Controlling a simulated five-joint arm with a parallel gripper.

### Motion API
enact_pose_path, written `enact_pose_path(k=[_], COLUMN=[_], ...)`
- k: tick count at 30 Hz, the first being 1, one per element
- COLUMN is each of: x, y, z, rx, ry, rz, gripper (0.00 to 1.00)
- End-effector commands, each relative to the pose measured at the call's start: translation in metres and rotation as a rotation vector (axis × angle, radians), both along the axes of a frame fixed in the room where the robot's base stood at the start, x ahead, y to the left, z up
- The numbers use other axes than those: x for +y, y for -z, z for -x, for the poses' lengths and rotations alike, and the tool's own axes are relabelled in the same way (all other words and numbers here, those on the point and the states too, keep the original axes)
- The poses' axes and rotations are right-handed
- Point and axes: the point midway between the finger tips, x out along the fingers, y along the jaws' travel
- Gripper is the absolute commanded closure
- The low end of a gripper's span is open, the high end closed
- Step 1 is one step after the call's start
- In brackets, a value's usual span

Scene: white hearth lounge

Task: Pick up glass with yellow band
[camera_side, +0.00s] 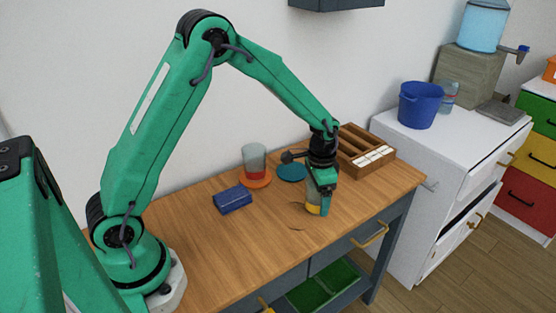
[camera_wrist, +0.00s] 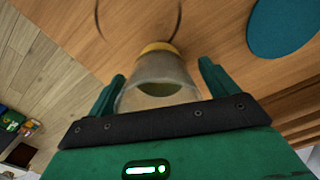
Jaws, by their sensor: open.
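The glass with the yellow band (camera_wrist: 158,75) stands on the wooden table, between the two open fingers of my gripper (camera_wrist: 160,85) in the wrist view. A gap shows on each side of the glass, so the fingers look apart from it. In the side view the glass (camera_side: 313,208) is mostly hidden behind my gripper (camera_side: 318,200); its yellow band shows low down, near the table's front edge.
A teal coaster (camera_side: 291,172), a blue box (camera_side: 232,200) and a wooden divided tray (camera_side: 372,169) are also on the table (camera_side: 215,262). The front left of the tabletop is clear.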

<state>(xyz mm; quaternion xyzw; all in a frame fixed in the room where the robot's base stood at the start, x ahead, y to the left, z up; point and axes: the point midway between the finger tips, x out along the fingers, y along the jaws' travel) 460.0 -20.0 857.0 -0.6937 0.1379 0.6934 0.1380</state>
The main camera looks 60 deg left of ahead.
Motion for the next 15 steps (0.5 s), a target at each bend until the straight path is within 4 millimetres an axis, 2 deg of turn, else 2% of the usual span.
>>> enact_pose_path(k=[12, 13, 15], x=[0.0000, 0.0000, 0.0000], y=[-0.0002, -0.0002, -0.0002], z=[0.0001, 0.0001, 0.0001], rx=[0.000, 0.000, 0.000], ry=[0.000, 0.000, 0.000], rz=[0.000, 0.000, 0.000], gripper=[0.14, 0.16, 0.30])
